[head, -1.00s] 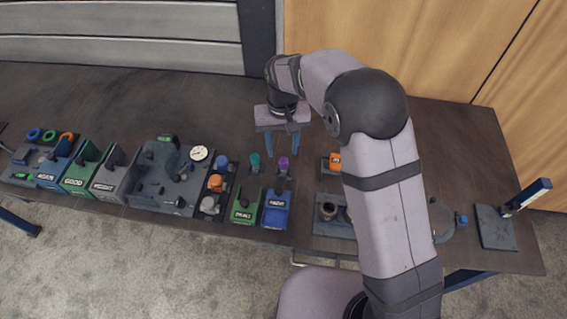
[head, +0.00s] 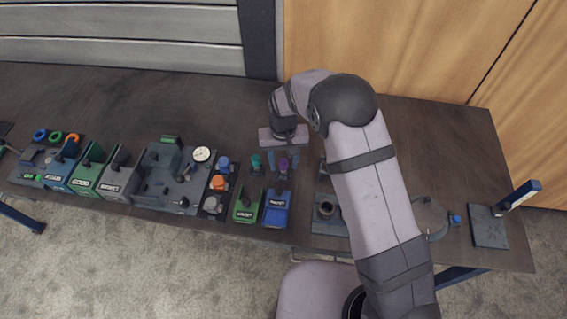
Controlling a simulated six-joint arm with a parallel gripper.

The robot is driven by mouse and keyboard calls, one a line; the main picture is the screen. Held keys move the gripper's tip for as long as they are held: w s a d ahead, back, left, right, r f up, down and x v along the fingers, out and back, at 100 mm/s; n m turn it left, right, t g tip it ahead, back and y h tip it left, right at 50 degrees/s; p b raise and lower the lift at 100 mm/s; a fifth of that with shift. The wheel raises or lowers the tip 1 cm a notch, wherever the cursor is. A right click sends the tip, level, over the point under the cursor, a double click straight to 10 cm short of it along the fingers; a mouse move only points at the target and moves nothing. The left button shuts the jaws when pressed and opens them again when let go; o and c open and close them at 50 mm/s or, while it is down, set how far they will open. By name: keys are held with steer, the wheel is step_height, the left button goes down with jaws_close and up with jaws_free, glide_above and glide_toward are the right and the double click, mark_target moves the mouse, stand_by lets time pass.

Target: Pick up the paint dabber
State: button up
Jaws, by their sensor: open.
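A small purple-topped piece (head: 283,164) stands upright near the table's front, behind a blue box. A teal-topped piece (head: 256,162) of similar shape stands just to its left, behind a green box. Either could be the paint dabber; the view is too small to tell them apart by more than colour. My gripper (head: 283,159) points down over the purple piece. Its two blue fingers are apart, one on each side of the purple top as seen here. I cannot tell whether they touch it. The lower part of the purple piece is partly hidden.
The green box (head: 246,206) and blue box (head: 276,208) stand at the front edge. A rack with blue, orange and grey knobs (head: 217,184) and a fixture with a white dial (head: 202,154) lie left. My arm hides part of the right side. The table behind is clear.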

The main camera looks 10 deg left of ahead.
mark_target(284, 161)
steer(key=shift+f, duration=0.25)
steer(key=shift+c, duration=0.3)
jaws_close()
steer(key=shift+r, duration=0.1)
steer(key=shift+r+b, duration=1.8)
steer(key=shift+r, duration=3.15)
